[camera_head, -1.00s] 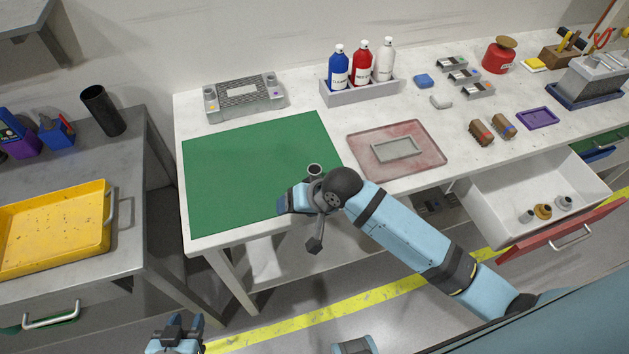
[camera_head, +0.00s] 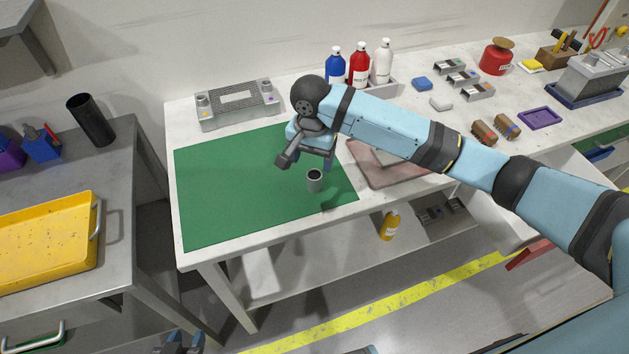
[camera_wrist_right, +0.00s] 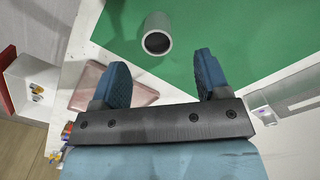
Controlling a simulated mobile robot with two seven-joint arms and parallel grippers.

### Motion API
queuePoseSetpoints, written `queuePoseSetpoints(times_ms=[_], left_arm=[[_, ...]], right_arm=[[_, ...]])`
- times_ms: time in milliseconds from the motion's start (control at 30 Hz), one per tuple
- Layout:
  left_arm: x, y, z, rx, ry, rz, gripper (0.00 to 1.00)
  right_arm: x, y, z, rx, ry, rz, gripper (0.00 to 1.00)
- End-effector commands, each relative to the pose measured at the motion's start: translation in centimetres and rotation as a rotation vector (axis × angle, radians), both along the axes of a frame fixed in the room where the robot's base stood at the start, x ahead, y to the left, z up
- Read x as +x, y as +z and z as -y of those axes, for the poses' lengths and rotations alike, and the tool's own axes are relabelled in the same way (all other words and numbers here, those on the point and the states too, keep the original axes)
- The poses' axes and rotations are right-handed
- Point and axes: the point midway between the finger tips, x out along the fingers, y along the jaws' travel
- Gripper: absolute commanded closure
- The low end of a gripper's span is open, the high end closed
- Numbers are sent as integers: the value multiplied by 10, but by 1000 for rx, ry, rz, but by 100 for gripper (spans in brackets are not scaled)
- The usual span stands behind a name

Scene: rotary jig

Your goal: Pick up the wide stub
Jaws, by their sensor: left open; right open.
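A short grey hollow cylinder (camera_head: 315,181), which looks like the wide stub, stands upright on the green mat (camera_head: 225,190) near its front right part. It also shows in the right wrist view (camera_wrist_right: 157,36), just beyond the fingertips. My right gripper (camera_head: 318,150) is open and empty above the mat, behind the cylinder in the head view and apart from it. Its two blue fingers (camera_wrist_right: 160,72) are spread in the wrist view. My left gripper (camera_head: 182,342) is open at the bottom edge of the head view, low and away from the table, partly cut off.
A grey fixture (camera_head: 237,103) stands behind the mat. A reddish tray (camera_head: 385,175) lies right of it, partly hidden by my right arm. Bottles (camera_head: 359,64) stand in a rack at the back. A yellow tray (camera_head: 45,240) is on the left bench. The mat's left side is clear.

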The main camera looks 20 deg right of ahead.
Motion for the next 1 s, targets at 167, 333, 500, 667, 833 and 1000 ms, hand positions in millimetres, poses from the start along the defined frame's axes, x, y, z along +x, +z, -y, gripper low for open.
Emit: queuePoseSetpoints(times_ms=[167,333,500,667,833,1000], left_arm=[[1,-1,0,0,1,-1,57],[1,-1,-1,0,1,-1,57],[1,-1,-1,-1,2,0,57],[1,-2,0,-2,3,-1,57],[2,-2,0,-2,3,0,57],[2,-2,0,-2,3,0,57]], right_arm=[[0,-25,0,-1,1,1,31],[0,-36,1,0,2,1,31],[-3,-61,5,-1,1,1,31],[-3,-79,4,0,2,1,31],[-3,-82,4,2,3,3,31],[-3,-82,4,2,2,3,45]])
